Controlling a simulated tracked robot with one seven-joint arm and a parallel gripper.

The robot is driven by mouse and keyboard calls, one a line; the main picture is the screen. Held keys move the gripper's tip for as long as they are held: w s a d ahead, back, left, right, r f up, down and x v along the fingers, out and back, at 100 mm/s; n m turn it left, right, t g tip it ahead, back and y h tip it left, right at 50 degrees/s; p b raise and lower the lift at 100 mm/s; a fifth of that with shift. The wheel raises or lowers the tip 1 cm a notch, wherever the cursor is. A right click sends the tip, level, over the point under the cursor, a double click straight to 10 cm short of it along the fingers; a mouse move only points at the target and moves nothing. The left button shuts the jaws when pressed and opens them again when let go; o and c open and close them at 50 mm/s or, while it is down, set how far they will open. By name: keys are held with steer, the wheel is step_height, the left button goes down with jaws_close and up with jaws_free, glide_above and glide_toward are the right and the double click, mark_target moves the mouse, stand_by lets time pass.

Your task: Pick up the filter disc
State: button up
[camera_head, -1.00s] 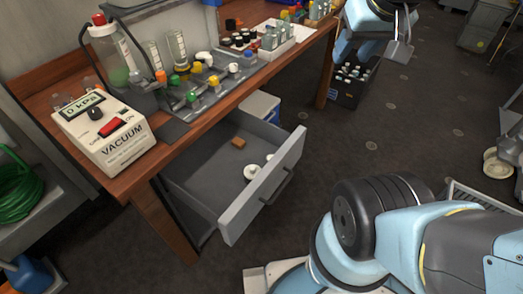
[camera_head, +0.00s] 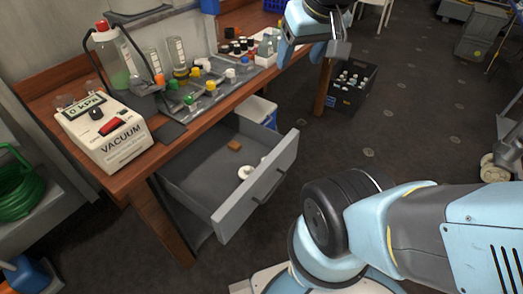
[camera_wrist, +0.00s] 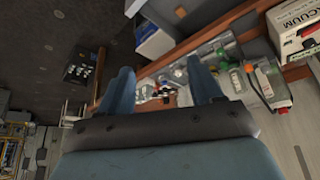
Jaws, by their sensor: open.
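The open grey drawer (camera_head: 205,186) under the bench holds small white round pieces (camera_head: 246,172), one of which may be the filter disc; I cannot tell for sure. The drawer front partly hides them. A small brown block (camera_head: 234,145) lies farther back in the drawer. My gripper (camera_head: 314,50) is open and empty, high near the bench's far right end, well away from the drawer pieces. In the wrist view my two blue fingers (camera_wrist: 163,88) stand apart with the bench beyond them.
The wooden bench (camera_head: 140,172) carries a vacuum box (camera_head: 106,132), a bottle (camera_head: 115,62) and a grey tray of coloured fittings (camera_head: 212,92). A black crate of bottles (camera_head: 352,86) stands on the floor beyond. Open floor lies right of the drawer.

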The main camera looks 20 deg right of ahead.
steer(key=shift+o, duration=0.8)
steer(key=w+a+f+n+g, duration=0.1)
steer(key=w+f+n+g, duration=0.1)
steer(key=w+f, duration=0.3)
steer(key=w, duration=0.3)
steer(key=shift+w, duration=0.25)
steer(key=w+a+f+n+g+h, duration=0.1)
steer(key=w+a+f+n+g, duration=0.15)
steer(key=w+f, duration=0.55)
steer(key=w+a+f+n+g+h, duration=0.1)
steer(key=w+f+n+g, duration=0.2)
steer(key=f, duration=0.8)
steer(key=d+f, duration=0.1)
steer(key=f, duration=0.7)
steer(key=d+f+n+h, duration=0.1)
steer(key=f, duration=0.7)
steer(key=d+f+n, duration=0.1)
steer(key=f, duration=0.7)
steer(key=shift+s+d+f+g, duration=0.35)
steer(key=shift+s+f, duration=0.05)
steer(key=shift+h, duration=0.3)
steer(key=c, duration=1.1)
